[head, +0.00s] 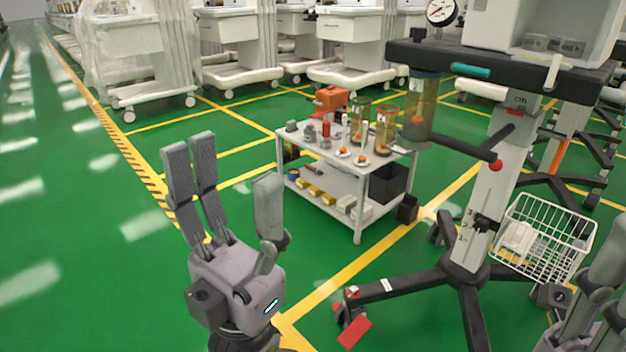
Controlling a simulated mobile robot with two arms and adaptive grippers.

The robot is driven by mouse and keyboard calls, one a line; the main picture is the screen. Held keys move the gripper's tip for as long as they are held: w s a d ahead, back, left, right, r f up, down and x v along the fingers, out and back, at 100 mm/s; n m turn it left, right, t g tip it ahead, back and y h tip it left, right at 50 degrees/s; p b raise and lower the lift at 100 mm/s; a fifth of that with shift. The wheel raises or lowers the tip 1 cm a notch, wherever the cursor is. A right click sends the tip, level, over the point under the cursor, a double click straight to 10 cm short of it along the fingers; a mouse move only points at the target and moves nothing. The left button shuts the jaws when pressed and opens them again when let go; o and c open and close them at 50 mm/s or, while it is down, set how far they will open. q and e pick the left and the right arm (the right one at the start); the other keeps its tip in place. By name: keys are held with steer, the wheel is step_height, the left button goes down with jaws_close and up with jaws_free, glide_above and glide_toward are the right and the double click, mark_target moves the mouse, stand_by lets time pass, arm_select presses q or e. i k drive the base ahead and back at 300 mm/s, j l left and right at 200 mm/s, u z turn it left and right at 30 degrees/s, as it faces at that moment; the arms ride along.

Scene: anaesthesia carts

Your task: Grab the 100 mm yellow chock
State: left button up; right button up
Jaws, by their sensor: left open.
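Several small yellow blocks, which look like chocks (315,191), lie in a row on the lower shelf of the white cart (357,205). They are too small to tell which is the 100 mm one. My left gripper (229,163) is open and empty, fingers pointing up, in front of the cart and to its left. It is apart from the chocks. My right gripper (600,280) is partly cut off at the lower right edge, beside the wire basket; its jaw state is unclear.
A black bin (388,183) fills the shelf's right end. A wheeled stand with black legs (420,284) and wire basket (545,238) stands at right. Green floor at left is clear.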

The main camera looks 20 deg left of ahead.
mark_target(327, 200)
steer(key=i+j, duration=0.2)
steer(key=j, duration=0.2)
steer(key=i+j+z, duration=0.1)
steer(key=j, duration=0.3)
steer(key=i+j+z, duration=0.1)
steer(key=i+j, duration=0.4)
steer(key=j, duration=0.3)
steer(key=i+j+z, duration=0.1)
steer(key=j, duration=0.35)
steer(key=i+j, duration=0.25)
steer(key=j, duration=0.15)
steer(key=i+j+z, duration=0.15)
steer(key=j, duration=0.3)
steer(key=i+j, duration=0.15)
steer(key=j, duration=0.3)
